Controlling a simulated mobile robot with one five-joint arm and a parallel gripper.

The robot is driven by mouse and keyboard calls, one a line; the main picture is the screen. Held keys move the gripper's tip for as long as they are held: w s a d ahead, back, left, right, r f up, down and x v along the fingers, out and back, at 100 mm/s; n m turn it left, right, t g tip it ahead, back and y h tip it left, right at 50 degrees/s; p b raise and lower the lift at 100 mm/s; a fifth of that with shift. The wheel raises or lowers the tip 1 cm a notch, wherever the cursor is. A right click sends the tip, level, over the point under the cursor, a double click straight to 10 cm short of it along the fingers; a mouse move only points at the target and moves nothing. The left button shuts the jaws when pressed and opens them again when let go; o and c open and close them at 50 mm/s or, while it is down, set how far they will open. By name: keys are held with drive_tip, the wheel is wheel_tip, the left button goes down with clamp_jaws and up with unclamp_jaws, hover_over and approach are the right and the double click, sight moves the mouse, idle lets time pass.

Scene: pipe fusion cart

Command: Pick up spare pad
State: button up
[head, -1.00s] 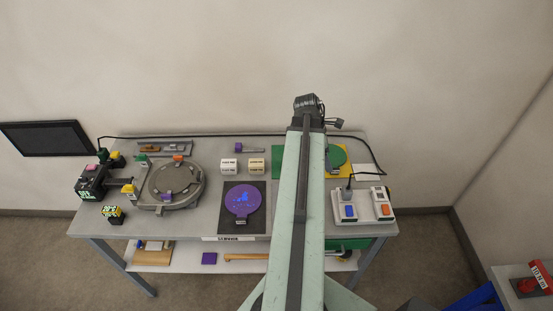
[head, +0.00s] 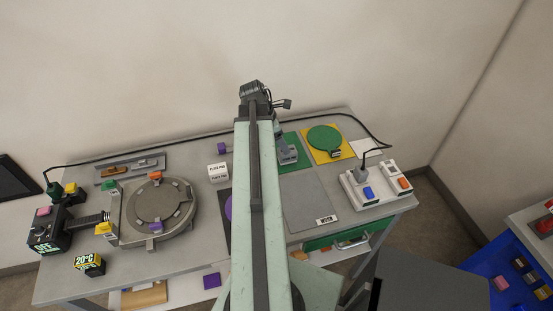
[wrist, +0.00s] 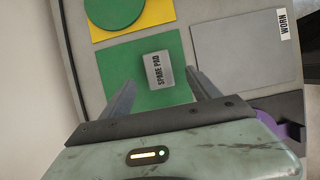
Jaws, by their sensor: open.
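The spare pad is a small grey block (wrist: 158,70) with "SPARE PAD" printed along one side. It lies on a green mat (wrist: 125,65), and a grey block on the green mat in the head view (head: 287,153) looks like the same pad, partly beside my arm. My gripper (wrist: 161,74) is open and empty. In the wrist view its two fingers point toward the pad and flank its near end; the height between them and the pad is hard to tell. In the head view my arm hides the gripper.
A yellow mat with a green disc (head: 325,139) lies right of the green mat. A grey mat marked "WORN" (head: 309,196) lies nearer. A switch box with a cable (head: 378,184) stands at the right, a round grey fixture (head: 155,212) at the left.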

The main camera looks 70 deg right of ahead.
drive_tip(key=shift+w+b+x, duration=0.15)
drive_tip(key=shift+b+x, duration=1.75)
drive_tip(key=shift+x, duration=0.1)
drive_tip(key=shift+w+b+x, duration=0.15)
drive_tip(key=shift+b+x, duration=1.7)
drive_tip(key=shift+x, duration=0.1)
drive_tip(key=shift+r, duration=0.1)
drive_tip(key=c, duration=1.4)
wheel_tip(320, 180, up, 10)
drive_tip(key=p, duration=1)
drive_tip(key=shift+s+r+p, duration=0.1)
drive_tip(key=shift+r+p, duration=0.05)
drive_tip(key=shift+p, duration=0.2)
drive_tip(key=shift+c, duration=0.2)
